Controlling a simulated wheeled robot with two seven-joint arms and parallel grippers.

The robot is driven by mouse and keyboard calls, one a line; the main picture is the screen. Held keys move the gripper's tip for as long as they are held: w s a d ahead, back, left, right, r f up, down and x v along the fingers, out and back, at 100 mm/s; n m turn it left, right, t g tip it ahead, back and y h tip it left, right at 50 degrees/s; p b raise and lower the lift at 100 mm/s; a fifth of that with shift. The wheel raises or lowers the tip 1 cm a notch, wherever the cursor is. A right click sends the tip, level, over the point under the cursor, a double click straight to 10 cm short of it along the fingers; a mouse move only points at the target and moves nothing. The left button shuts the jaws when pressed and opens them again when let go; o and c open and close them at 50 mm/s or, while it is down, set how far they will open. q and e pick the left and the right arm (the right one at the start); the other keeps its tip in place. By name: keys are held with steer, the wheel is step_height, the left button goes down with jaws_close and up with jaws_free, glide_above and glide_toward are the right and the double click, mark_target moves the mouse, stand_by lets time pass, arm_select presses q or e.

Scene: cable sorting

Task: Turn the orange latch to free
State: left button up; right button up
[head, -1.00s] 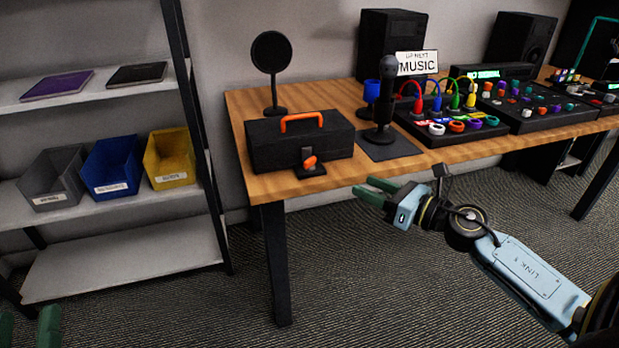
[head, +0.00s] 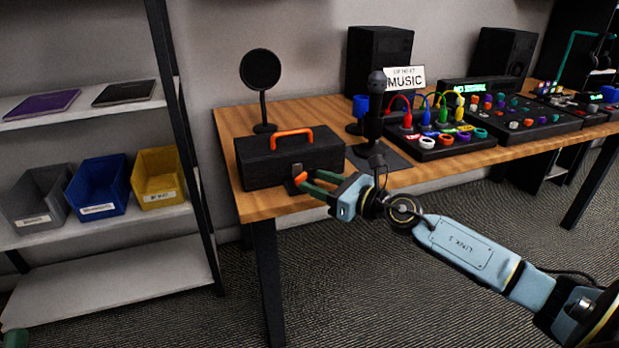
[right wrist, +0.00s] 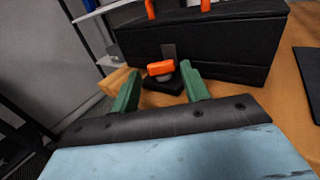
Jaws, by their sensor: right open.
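The black case (head: 262,166) with an orange handle (head: 292,136) stands on the wooden table near its left end. Its orange latch (head: 300,178) is at the front, partly hidden by my fingers in the head view. In the right wrist view the latch (right wrist: 160,68) lies crosswise on a dark base, in front of the case (right wrist: 225,45). My right gripper (head: 313,185) is open, its green fingers on either side of the latch in the right wrist view (right wrist: 161,88); contact cannot be told. Of my left gripper (head: 15,338), only a green piece shows at the bottom left.
A microphone (head: 375,115) stands right of the case and a round black pop filter (head: 261,70) behind it. A mixer with coloured cables (head: 436,142) is further right. A shelf with bins (head: 98,187) stands left. The table's front edge runs below my right gripper.

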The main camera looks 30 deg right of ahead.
arm_select(q)
steer(key=shift+w+f, duration=0.15)
steer(key=shift+f, duration=0.05)
arm_select(e)
steer(key=shift+x, duration=1.4)
steer(key=shift+c, duration=0.4)
steer(key=c, duration=0.6)
arm_select(q)
steer(key=shift+f+g, duration=0.1)
steer(key=shift+g, duration=0.2)
